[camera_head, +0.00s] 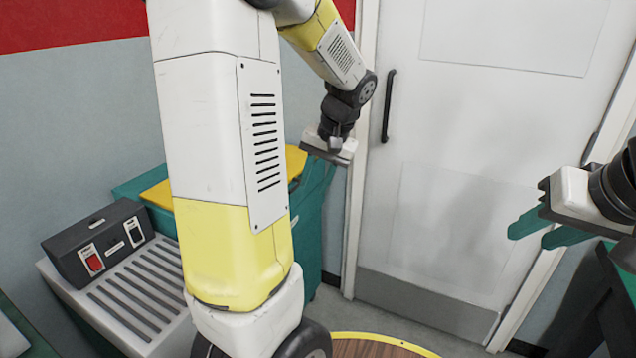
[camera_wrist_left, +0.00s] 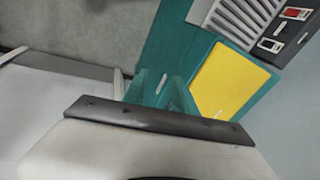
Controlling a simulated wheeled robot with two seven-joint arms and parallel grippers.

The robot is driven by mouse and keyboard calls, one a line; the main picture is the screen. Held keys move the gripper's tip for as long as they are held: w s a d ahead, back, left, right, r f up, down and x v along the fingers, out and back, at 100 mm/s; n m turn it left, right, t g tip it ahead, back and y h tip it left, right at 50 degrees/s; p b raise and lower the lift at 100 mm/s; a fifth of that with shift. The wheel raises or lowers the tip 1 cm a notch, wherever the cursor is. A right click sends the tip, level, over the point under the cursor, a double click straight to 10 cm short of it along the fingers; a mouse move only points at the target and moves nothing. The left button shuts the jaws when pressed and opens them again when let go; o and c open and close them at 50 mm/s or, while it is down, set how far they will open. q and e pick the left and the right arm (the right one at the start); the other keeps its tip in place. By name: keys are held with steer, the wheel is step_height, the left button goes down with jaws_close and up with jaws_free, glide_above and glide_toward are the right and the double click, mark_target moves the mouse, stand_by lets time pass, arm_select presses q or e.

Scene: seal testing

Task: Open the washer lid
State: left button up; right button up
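The washer appears to be the teal cabinet (camera_head: 312,215) with a yellow lid (camera_head: 158,195) against the left wall. My own arm hides much of both in the head view. In the left wrist view, the yellow lid (camera_wrist_left: 228,85) lies flat on the teal top (camera_wrist_left: 188,35) and looks shut. My left gripper (camera_head: 318,176) is above the cabinet's right side, near the door. Its teal fingers (camera_wrist_left: 164,92) blend with the cabinet, and their gap is unclear. I see nothing held. My right gripper (camera_head: 538,230) is at the far right, its teal fingers apart and empty.
A grey slatted unit (camera_head: 150,300) with a dark switch box (camera_head: 95,243) stands left of the cabinet. A white door (camera_head: 450,190) with a black handle (camera_head: 388,105) is behind. A dark table (camera_head: 590,310) is at the right. The floor before the door looks clear.

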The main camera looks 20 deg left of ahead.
arm_select(q)
steer(key=w+a+f+g+y, duration=0.2)
steer(key=w+a+f+y, duration=0.45)
steer(key=w+f, duration=0.35)
steer(key=m+t+y, duration=0.2)
steer(key=t+y, duration=0.1)
steer(key=y, duration=0.2)
glide_toward(295, 188)
steer(key=w+a+f, duration=0.1)
steer(key=a, duration=0.2)
steer(key=x, duration=0.7)
steer(key=shift+a+f, duration=0.1)
steer(key=shift+c, duration=0.2)
jaws_close()
